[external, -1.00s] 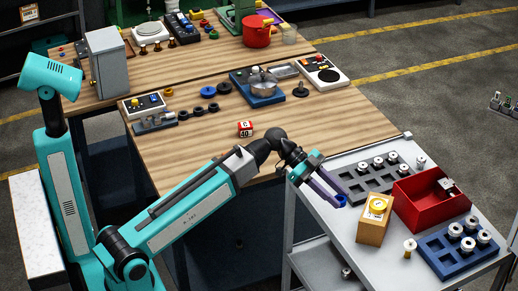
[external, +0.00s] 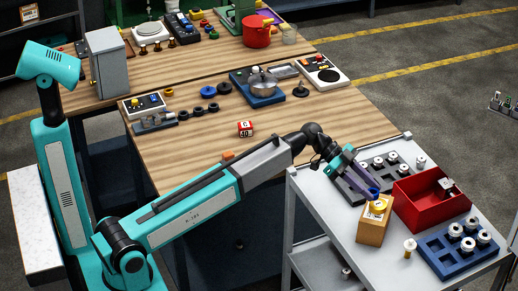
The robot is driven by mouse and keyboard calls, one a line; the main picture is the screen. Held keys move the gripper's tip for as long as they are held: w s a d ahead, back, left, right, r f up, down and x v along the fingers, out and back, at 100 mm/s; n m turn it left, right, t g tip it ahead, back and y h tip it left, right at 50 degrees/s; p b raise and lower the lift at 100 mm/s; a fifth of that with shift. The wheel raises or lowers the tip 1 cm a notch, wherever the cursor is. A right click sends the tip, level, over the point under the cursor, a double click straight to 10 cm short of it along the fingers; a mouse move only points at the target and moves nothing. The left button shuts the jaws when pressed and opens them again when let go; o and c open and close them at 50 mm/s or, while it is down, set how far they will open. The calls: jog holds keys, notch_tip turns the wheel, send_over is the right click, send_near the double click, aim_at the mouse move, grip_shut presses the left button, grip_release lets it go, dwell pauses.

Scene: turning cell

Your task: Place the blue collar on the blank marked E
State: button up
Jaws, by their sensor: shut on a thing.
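My gripper (external: 371,189) is over the grey cart at the right, fingers pointing down and right. It is shut on a small blue collar (external: 375,191), which shows at the fingertips just above or behind the yellow box. Silver round blanks stand in a dark grey tray (external: 352,186) beyond the gripper, partly hidden by it. More blanks stand in a blue tray (external: 446,262) at the front right. One blank (external: 409,248) stands alone on the cart and another (external: 421,162) is near the grey tray's far corner. Their letters are too small to read, so I cannot tell which is E.
A yellow box (external: 374,230) stands close below my gripper. A red bin (external: 420,212) is right of it. The cart top (external: 325,215) is clear at the left.

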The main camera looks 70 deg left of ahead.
aim_at(375, 194)
jog(key=shift+w+d+f+p, duration=0.1)
jog(key=shift+w+p, duration=0.25)
jog(key=shift+w, duration=1.1)
jog(key=shift+f, duration=0.1)
jog(key=shift+f+p, duration=0.9)
jog(key=shift+f, duration=0.8)
jog(key=shift+f, duration=0.15)
jog(key=o, duration=1.2)
jog(key=shift+c, duration=0.2)
jog(key=shift+r, duration=0.25)
